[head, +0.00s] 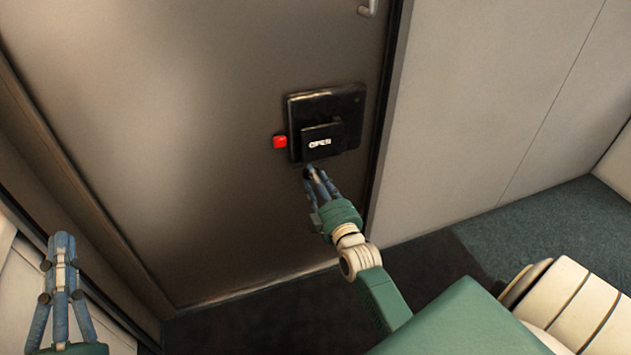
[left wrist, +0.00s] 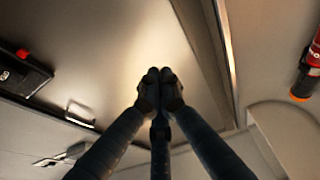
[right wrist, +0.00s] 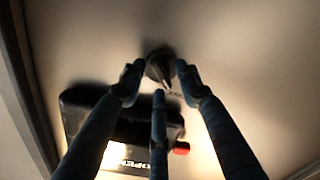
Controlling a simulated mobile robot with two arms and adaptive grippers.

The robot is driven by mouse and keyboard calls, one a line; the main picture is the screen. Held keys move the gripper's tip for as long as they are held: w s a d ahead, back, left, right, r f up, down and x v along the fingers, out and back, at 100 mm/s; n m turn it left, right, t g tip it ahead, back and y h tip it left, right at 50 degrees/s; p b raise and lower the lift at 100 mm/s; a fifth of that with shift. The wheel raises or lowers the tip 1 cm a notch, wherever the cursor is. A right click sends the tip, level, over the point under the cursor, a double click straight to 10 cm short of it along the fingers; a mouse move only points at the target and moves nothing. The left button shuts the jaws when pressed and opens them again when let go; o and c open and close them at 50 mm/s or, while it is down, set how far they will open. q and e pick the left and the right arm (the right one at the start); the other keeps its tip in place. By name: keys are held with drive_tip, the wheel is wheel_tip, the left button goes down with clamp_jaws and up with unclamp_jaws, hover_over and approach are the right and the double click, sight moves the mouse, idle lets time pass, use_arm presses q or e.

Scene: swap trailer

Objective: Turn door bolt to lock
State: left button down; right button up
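The grey door (head: 200,130) carries a black lock box (head: 296,106) with a raised block labelled "OPEN" (head: 320,143). A small round black bolt knob with a pointed grip (right wrist: 160,66) sits on the door near the box in the right wrist view. My right gripper (head: 315,172) is just below the box in the head view. In the right wrist view its fingers (right wrist: 158,72) are spread, with the knob showing between the tips; I cannot tell whether they touch it. My left gripper (head: 62,240) is shut and empty at the lower left, its fingertips together in the left wrist view (left wrist: 160,78).
A red button (head: 280,142) sits at the left edge of the box. A door handle (head: 368,8) shows at the top. A pale wall (head: 500,100) stands to the right. A red cylinder (left wrist: 312,65) hangs at the right of the left wrist view. Dark floor lies below the door.

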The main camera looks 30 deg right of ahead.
clamp_jaws()
